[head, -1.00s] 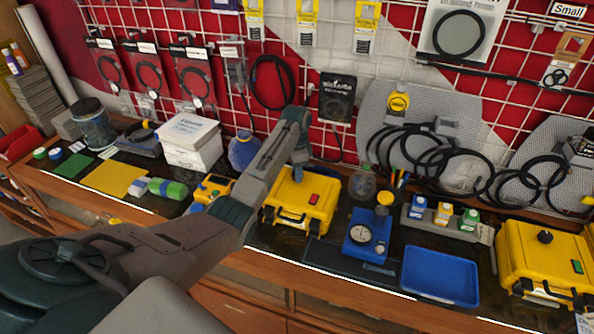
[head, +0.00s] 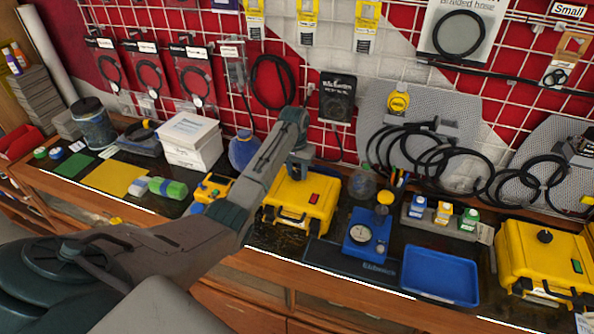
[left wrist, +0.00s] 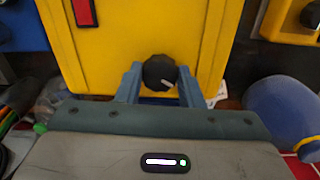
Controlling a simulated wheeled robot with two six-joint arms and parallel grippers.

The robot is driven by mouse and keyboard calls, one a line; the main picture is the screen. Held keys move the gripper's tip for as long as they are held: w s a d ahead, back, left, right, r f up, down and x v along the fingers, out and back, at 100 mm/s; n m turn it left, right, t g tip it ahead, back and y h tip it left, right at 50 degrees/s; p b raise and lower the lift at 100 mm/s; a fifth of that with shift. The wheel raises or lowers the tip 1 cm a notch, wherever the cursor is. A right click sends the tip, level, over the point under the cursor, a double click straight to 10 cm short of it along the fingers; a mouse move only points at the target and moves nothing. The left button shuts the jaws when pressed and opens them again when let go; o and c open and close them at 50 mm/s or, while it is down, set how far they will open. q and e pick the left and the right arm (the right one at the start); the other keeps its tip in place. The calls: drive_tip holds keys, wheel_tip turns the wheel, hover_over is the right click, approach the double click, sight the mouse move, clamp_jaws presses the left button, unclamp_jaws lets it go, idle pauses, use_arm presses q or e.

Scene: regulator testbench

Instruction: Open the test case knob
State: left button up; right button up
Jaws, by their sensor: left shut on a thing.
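The yellow test case (head: 325,188) stands on the bench near the middle of the head view, with a red switch and a black handle on its front. Its black knob (left wrist: 159,71) shows in the left wrist view with a short white mark, slanted, on its face. My left gripper (head: 298,176) reaches down over the case top and hides the knob in the head view. In the left wrist view the left gripper (left wrist: 160,84) has one finger on each side of the knob, shut on it. My right gripper is not in view.
A second yellow case (head: 530,255) with a black knob and green switch stands at the right. A blue gauge unit (head: 358,247) and an empty blue tray (head: 440,277) lie between them. A blue round bottle (head: 243,150) and white boxes (head: 190,140) stand left of the middle case.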

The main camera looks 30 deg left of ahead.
use_arm(q)
drive_tip(key=n, duration=0.5)
drive_tip(key=shift+r+n, duration=0.15)
drive_tip(key=shift+n, duration=0.25)
idle(0.4)
drive_tip(key=o, duration=1)
